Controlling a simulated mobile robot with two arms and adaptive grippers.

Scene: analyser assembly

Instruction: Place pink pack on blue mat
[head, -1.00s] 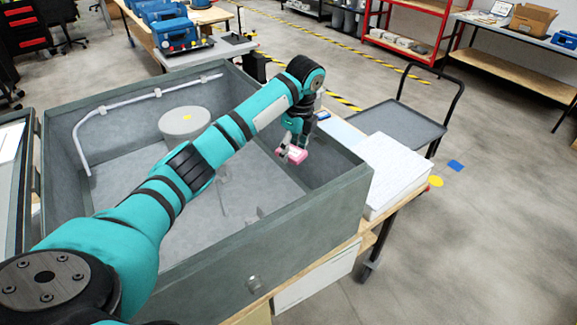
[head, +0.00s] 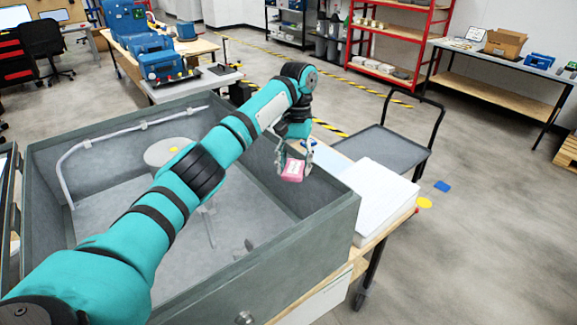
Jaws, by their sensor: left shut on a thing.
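The pink pack (head: 292,172) is small, with a pale label on top. My left gripper (head: 293,166) is shut on it, with a finger on either side. They hang over the right part of the grey open-topped bin (head: 295,262), close to its right wall in the picture. My right gripper is not in view.
A white stack (head: 385,195) lies on the table right of the bin. A dark cart (head: 382,147) stands behind it. A round grey container (head: 165,151) is inside the bin, partly behind my arm. Shelves and a workbench (head: 495,68) stand at the back right.

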